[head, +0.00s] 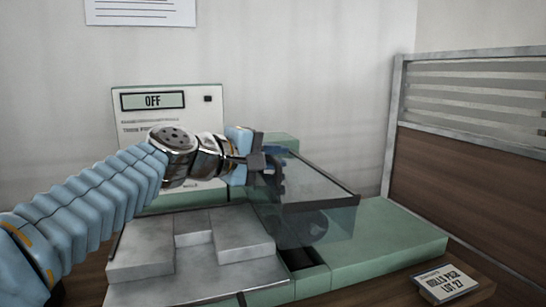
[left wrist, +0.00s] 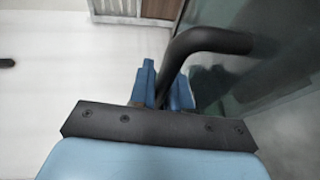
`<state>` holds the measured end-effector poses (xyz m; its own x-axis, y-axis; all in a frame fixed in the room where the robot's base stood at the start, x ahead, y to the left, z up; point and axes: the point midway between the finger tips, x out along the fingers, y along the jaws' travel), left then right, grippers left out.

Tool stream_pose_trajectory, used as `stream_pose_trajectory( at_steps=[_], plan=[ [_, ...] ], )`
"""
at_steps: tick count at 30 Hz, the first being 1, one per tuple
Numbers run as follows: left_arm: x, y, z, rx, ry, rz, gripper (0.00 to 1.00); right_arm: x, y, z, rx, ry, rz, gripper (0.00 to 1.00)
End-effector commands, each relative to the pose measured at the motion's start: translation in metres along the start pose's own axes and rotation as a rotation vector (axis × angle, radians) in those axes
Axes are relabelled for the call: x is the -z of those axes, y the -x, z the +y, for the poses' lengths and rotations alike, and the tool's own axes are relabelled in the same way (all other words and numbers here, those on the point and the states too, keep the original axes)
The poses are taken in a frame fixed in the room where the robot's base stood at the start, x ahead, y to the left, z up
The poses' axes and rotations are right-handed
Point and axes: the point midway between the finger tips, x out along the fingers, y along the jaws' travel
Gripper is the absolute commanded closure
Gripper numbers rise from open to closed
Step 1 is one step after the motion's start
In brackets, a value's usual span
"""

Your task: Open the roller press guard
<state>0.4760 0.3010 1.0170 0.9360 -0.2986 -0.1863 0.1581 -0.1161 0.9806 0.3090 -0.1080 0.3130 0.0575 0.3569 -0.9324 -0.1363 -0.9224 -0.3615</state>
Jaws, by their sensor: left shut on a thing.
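The roller press (head: 390,240) has a pale green base on a brown table. Its clear guard (head: 315,187), a dark-edged see-through panel, stands over the rollers (head: 300,226) at the middle right. My left gripper (head: 262,162) is at the guard's left side, shut on its black handle. In the left wrist view the bent dark handle (left wrist: 205,42) passes between the blue fingertips (left wrist: 163,88), with the see-through guard to its right. The fingers partly hide the grip. My right gripper is in neither view.
A panel reading OFF (head: 152,100) stands behind my left arm. A label plate (head: 445,283) sits at the front right. A wood and slatted partition (head: 470,170) bounds the right side.

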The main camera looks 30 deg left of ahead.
Motion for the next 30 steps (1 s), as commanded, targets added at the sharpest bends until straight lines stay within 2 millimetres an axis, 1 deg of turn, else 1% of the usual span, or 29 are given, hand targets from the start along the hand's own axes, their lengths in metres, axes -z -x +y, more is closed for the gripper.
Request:
stream_pose_trajectory(
  at_steps=[1, 7, 12, 21, 30],
  plan=[
    [-0.001, 0.0, 0.007, -0.003, 0.0, -0.003, 1.0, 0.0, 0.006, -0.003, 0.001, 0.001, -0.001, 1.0],
    [-0.003, -0.003, 0.026, -0.001, 0.0, -0.004, 1.0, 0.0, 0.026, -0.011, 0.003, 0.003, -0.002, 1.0],
    [-0.003, -0.008, 0.037, 0.124, -0.053, 0.002, 1.0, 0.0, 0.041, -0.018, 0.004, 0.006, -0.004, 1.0],
    [-0.007, -0.017, 0.046, 0.279, -0.117, 0.004, 1.0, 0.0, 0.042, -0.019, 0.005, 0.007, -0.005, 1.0],
    [-0.009, -0.021, 0.051, 0.339, -0.141, 0.005, 1.0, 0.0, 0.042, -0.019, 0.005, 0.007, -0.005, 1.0]
  ],
)
